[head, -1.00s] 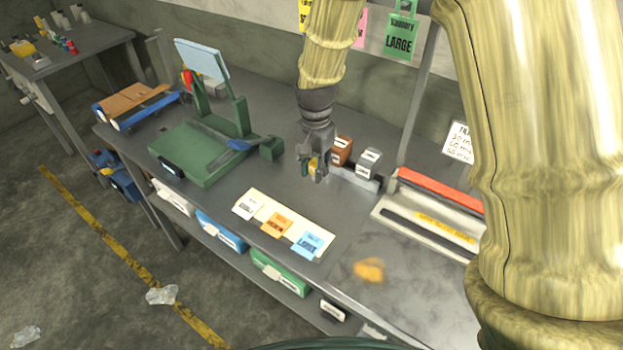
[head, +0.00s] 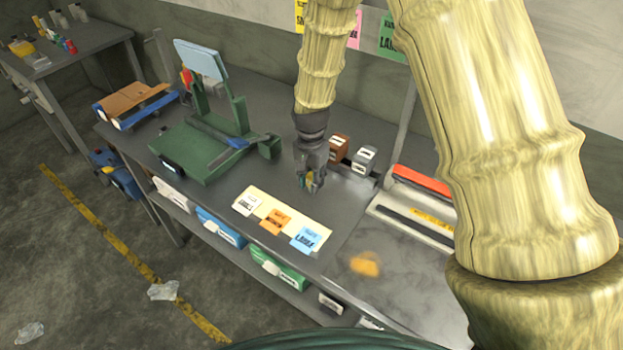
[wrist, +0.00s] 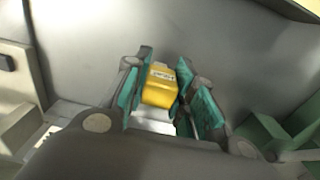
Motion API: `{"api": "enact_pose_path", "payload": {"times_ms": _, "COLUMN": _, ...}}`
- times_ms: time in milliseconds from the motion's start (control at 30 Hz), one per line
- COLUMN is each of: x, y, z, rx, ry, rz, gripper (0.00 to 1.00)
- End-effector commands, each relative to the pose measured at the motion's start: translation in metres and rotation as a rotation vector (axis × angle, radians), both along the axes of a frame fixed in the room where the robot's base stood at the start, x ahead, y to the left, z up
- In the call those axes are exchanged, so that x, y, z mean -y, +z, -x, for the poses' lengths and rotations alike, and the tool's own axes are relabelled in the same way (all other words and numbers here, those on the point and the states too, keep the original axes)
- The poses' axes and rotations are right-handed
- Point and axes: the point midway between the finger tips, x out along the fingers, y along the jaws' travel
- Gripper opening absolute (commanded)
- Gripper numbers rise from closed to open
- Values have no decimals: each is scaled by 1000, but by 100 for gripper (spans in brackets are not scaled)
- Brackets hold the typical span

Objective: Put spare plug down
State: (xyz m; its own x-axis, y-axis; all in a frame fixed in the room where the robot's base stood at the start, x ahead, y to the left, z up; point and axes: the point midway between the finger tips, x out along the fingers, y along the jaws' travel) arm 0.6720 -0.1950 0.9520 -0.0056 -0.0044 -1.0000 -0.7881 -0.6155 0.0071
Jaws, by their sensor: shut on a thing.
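My gripper (head: 312,184) is low over the grey bench, between the green stand and the sealer, a little behind the label card. In the wrist view my gripper (wrist: 167,95) is shut on a yellow block with a small white label, which I take for the spare plug (wrist: 159,88). The teal finger pads stand on both sides of it. In the head view the fingers mostly hide the plug. Whether its underside touches the bench cannot be told.
A cream card (head: 318,232) with white, orange and blue labels lies in front of my gripper. A brown block (head: 338,146) and a grey block (head: 364,159) stand in a holder behind right. The green stand (head: 205,150) is left, the red-topped sealer (head: 420,182) right.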

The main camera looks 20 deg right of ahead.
Motion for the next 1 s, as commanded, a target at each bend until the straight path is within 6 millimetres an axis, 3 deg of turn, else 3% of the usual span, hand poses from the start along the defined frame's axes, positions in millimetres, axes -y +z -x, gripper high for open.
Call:
{"api": "enact_pose_path", "payload": {"times_ms": 200, "x": 0, "y": -4, "z": 0, "rx": 0, "ry": 0, "rz": 0, "gripper": 2}}
{"api": "enact_pose_path", "payload": {"times_ms": 233, "x": 0, "y": -3, "z": 0, "rx": 0, "ry": 0, "rz": 0, "gripper": 31}}
{"api": "enact_pose_path", "payload": {"times_ms": 333, "x": 0, "y": -3, "z": 0, "rx": 0, "ry": 0, "rz": 0, "gripper": 47}}
{"api": "enact_pose_path", "payload": {"times_ms": 767, "x": 0, "y": 3, "z": -1, "rx": 2, "ry": 0, "rz": 0, "gripper": 47}}
{"api": "enact_pose_path", "payload": {"times_ms": 1000, "x": 0, "y": 25, "z": -1, "rx": 4, "ry": -1, "rz": 0, "gripper": 47}}
